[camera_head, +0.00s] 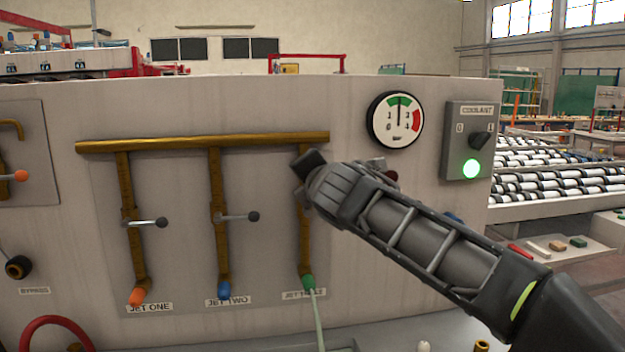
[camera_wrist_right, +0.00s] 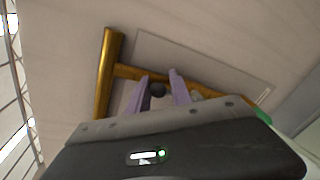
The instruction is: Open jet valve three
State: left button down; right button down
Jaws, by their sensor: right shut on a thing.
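Jet valve three sits on the rightmost brass down-pipe (camera_head: 305,235), which ends in a green nozzle (camera_head: 307,282) above a partly covered JET THREE label (camera_head: 298,295). My right gripper (camera_head: 312,178) is in front of the upper part of this pipe and hides the valve's lever in the head view. In the right wrist view, the purple fingers (camera_wrist_right: 160,88) of my right gripper are on either side of a dark round lever knob (camera_wrist_right: 157,89), closed on it, with the brass pipe (camera_wrist_right: 128,72) behind. My left gripper is not in view.
The levers of jet one (camera_head: 148,222) and jet two (camera_head: 238,217) lie level, pointing right across their pipes. A brass header pipe (camera_head: 200,143) runs above. A pressure gauge (camera_head: 395,120) and a coolant switch box (camera_head: 469,140) with a lit green lamp are to the right.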

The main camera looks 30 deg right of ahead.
jog(key=shift+w+a+f, duration=0.1)
jog(key=shift+a+f, duration=0.3)
jog(key=shift+f, duration=0.15)
jog(key=c, duration=1.1)
grip_release()
jog(key=shift+r, duration=0.2)
jog(key=shift+d+r, duration=0.1)
jog(key=shift+v, duration=4)
